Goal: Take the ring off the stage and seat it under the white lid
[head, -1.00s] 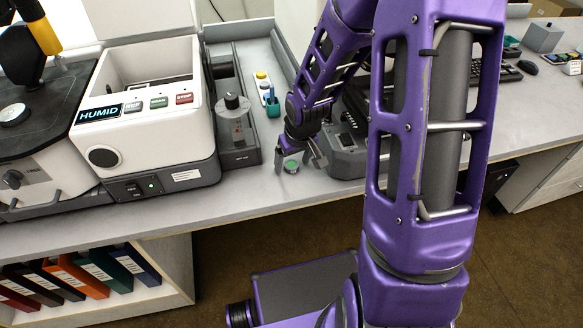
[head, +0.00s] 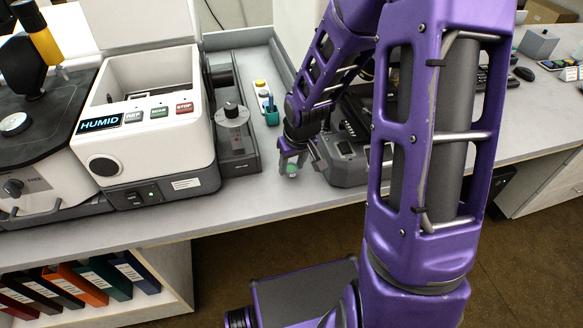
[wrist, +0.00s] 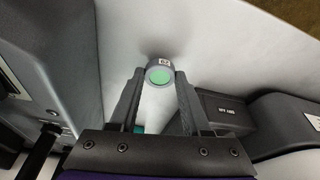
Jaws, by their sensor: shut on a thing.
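My gripper (head: 292,162) is shut on a small grey round piece with a green face, which I take for the ring (head: 292,170). In the wrist view the ring (wrist: 159,73) sits between the two fingertips (wrist: 160,79), with a printed label on its side. It is low over the front of the bench; I cannot tell whether it touches the top. The white lid (head: 135,22) stands raised at the back of the white HUMID instrument (head: 140,142), whose top compartment is open. I cannot tell for certain which part is the stage.
A grey unit with a disc on top (head: 232,115) stands between the white instrument and my gripper. A grey device (head: 345,160) is close to the right of my gripper. Small bottles (head: 263,95) stand behind. The bench front strip (head: 245,203) is clear.

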